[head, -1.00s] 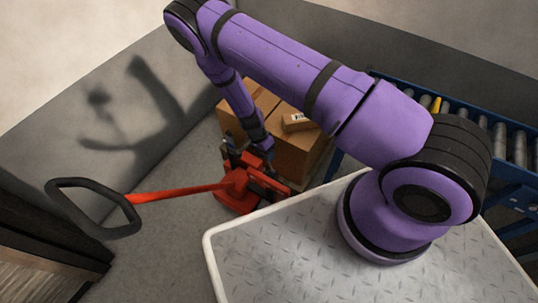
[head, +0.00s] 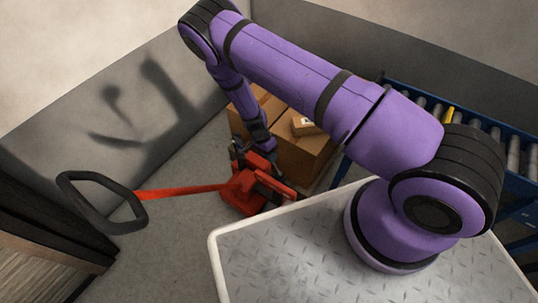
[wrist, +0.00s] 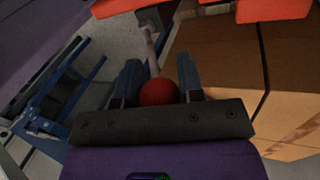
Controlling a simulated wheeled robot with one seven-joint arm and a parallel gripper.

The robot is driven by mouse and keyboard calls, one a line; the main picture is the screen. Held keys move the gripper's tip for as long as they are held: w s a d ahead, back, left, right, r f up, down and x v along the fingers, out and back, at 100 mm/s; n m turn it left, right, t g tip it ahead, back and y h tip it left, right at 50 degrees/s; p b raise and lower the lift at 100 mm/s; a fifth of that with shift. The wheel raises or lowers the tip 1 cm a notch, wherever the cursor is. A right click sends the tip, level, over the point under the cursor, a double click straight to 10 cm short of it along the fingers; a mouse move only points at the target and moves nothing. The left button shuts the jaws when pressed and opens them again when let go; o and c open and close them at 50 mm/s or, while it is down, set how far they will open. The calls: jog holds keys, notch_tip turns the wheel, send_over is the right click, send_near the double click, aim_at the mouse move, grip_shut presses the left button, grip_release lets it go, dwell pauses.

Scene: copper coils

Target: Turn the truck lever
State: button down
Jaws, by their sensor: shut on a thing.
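The red pallet truck (head: 245,192) stands on the floor, with its red bar (head: 180,192) reaching left to a black loop handle (head: 100,203). In the wrist view the truck lever's red ball knob (wrist: 160,93) sits between the two fingers of my gripper (wrist: 157,84), with a finger against each side. The lever's thin pale rod (wrist: 150,45) runs up from the knob towards red truck parts (wrist: 272,10). My gripper is shut on the knob. In the head view my wrist is down at the truck, and the knob and fingertips cannot be made out.
Cardboard boxes (head: 305,155) stand right behind the truck, close to my gripper; they fill the right of the wrist view (wrist: 210,70). A blue roller conveyor (head: 390,86) is at the right. A grey wall (head: 60,130) is behind. Grey floor (head: 170,245) is clear at the left front.

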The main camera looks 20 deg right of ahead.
jog(key=c, duration=0.7)
grip_release()
jog(key=shift+c, duration=0.2)
jog(key=shift+r, duration=0.1)
jog(key=v, duration=1)
jog(key=shift+r, duration=0.3)
jog(key=shift+w, duration=0.15)
